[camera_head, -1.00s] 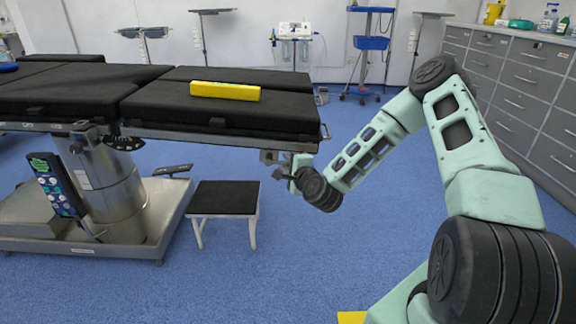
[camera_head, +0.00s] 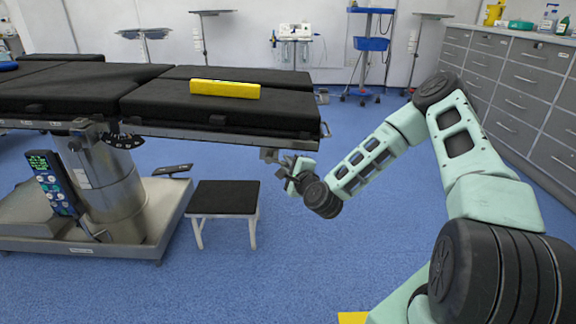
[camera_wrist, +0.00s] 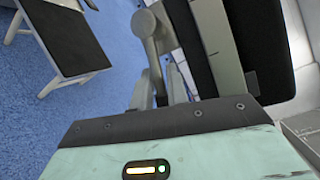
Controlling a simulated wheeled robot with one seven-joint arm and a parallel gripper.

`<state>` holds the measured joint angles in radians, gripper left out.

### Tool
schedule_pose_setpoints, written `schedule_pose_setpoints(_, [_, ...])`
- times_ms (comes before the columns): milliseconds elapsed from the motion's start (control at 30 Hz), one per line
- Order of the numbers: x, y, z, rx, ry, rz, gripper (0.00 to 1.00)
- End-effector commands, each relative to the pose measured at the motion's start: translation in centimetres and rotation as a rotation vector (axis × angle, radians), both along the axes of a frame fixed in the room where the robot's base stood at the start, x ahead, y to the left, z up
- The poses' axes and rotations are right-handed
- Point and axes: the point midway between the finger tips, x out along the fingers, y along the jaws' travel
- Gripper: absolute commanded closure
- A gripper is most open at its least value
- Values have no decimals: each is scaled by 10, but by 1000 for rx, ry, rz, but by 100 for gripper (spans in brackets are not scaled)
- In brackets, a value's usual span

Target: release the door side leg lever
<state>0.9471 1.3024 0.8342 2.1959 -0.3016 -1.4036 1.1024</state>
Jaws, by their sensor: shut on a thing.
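The operating table (camera_head: 215,133) stands at the left, with two black leg sections at its right end. The door side leg lever is a grey metal lever with a round end, seen in the wrist view (camera_wrist: 145,32), under the table's edge. My gripper (camera_head: 290,170) is at the front right corner of the leg section, just below it. In the wrist view my gripper (camera_wrist: 158,88) is shut on the lever's lower part. The exact contact is partly hidden by the fingers and hand.
A yellow block (camera_head: 225,90) lies on the leg section. A black-topped step stool (camera_head: 225,198) stands on the floor below. Grey drawer cabinets (camera_head: 515,78) line the right wall.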

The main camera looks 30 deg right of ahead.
Motion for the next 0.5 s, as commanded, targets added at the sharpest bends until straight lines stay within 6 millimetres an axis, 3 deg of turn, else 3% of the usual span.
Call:
schedule_pose_setpoints(33, [-1,3,-9,40,-18,4,100])
schedule_pose_setpoints(500, [7,15,-32,408,-268,3,100])
